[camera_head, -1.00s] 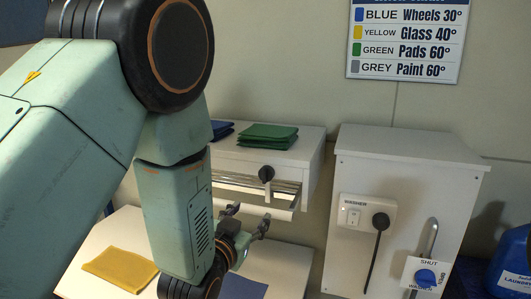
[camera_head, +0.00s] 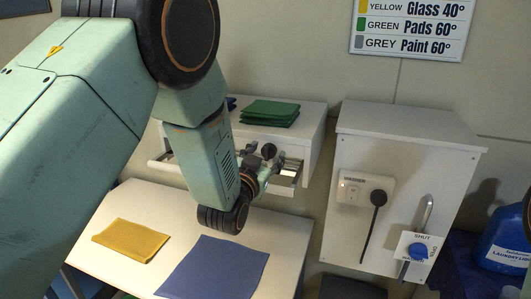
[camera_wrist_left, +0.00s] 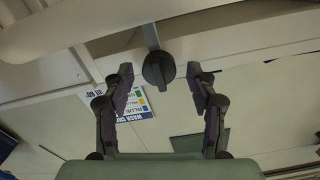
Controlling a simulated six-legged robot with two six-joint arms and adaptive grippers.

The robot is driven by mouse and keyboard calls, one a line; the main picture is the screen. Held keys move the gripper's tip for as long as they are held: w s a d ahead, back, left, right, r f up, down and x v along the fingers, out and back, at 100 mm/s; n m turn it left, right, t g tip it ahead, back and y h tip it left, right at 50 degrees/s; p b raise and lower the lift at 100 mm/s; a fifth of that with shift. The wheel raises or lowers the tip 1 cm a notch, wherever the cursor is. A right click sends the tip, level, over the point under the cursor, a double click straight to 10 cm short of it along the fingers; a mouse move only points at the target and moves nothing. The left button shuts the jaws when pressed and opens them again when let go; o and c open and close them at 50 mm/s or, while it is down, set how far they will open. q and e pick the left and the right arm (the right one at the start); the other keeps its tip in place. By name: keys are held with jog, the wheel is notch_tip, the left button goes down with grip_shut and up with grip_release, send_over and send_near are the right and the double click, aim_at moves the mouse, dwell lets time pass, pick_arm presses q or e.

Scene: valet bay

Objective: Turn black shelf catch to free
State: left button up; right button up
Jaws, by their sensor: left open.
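The black shelf catch (camera_head: 268,150) is a round knob on the front of the white shelf unit (camera_head: 310,140), above a metal rail. In the left wrist view the catch (camera_wrist_left: 158,70) shows a raised grip bar, with a grey strip running behind it. My left gripper (camera_head: 263,163) is open at the shelf front, close to the catch. In the left wrist view its two fingers (camera_wrist_left: 160,80) stand either side of the catch, with a gap on both sides. The fingers partly hide the shelf front in the head view. My right gripper is not in view.
Green cloths (camera_head: 270,112) lie on the shelf top. A yellow cloth (camera_head: 131,240) and a blue cloth (camera_head: 215,268) lie on the white table (camera_head: 170,207) below.

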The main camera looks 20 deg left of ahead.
pick_arm(q)
jog(key=shift+w+d, duration=0.1)
jog(key=shift+w+f, duration=0.1)
jog(key=shift+f, duration=0.05)
jog(key=shift+c, duration=1.4)
grip_shut()
